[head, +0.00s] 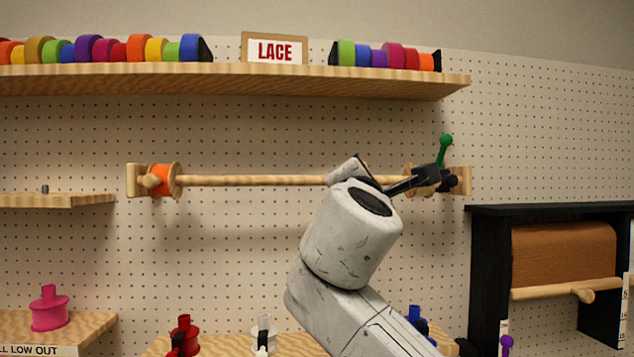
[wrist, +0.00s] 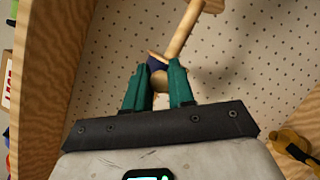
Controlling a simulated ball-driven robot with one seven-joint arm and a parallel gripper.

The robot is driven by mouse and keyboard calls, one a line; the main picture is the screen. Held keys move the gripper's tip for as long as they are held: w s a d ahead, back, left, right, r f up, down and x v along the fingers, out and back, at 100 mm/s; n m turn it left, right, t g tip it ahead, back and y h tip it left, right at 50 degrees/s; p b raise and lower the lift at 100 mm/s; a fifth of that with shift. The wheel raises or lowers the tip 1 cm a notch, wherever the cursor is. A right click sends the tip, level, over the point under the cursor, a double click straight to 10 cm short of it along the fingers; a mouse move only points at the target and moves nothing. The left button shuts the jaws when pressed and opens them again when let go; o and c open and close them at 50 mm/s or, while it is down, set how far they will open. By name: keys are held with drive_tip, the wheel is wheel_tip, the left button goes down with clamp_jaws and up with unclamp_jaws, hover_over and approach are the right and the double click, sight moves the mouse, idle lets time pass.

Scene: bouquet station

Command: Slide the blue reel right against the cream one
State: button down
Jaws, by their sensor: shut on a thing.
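My gripper (wrist: 160,75) is at the right end of a wooden rod (head: 250,180) on the pegboard. Its two green fingers are shut on a dark blue reel (wrist: 155,64), which shows between the fingertips with a pale wooden edge. A round wooden knob (wrist: 160,82) is also between the fingers. In the head view my gripper (head: 442,180) hides most of this reel, and only pale wooden parts show around it. An orange reel (head: 161,180) with pale flanges sits at the rod's left end. I cannot make out a cream reel on the rod.
The rod between the orange reel and my arm is bare. A shelf (head: 240,84) with coloured rolls and a LACE sign (head: 275,51) is above. Below stand a white spool (head: 263,338), a red spool (head: 184,338) and a blue spool (head: 416,318). A black cabinet (head: 488,270) stands at right.

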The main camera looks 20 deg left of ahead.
drive_tip(key=shift+w+d+f, duration=0.1)
drive_tip(key=shift+w+d, duration=0.45)
drive_tip(key=shift+d, duration=0.3)
drive_tip(key=shift+w+d+f, duration=0.1)
drive_tip(key=shift+w+d, duration=0.45)
drive_tip(key=shift+d, duration=0.3)
drive_tip(key=c, duration=1)
unclamp_jaws()
drive_tip(key=shift+r, duration=0.15)
drive_tip(key=shift+o, duration=0.2)
drive_tip(key=shift+s, duration=0.15)
drive_tip(key=b+v, duration=0.3)
drive_tip(key=v, duration=0.7)
drive_tip(key=shift+s, duration=0.3)
drive_tip(key=shift+d, duration=0.15)
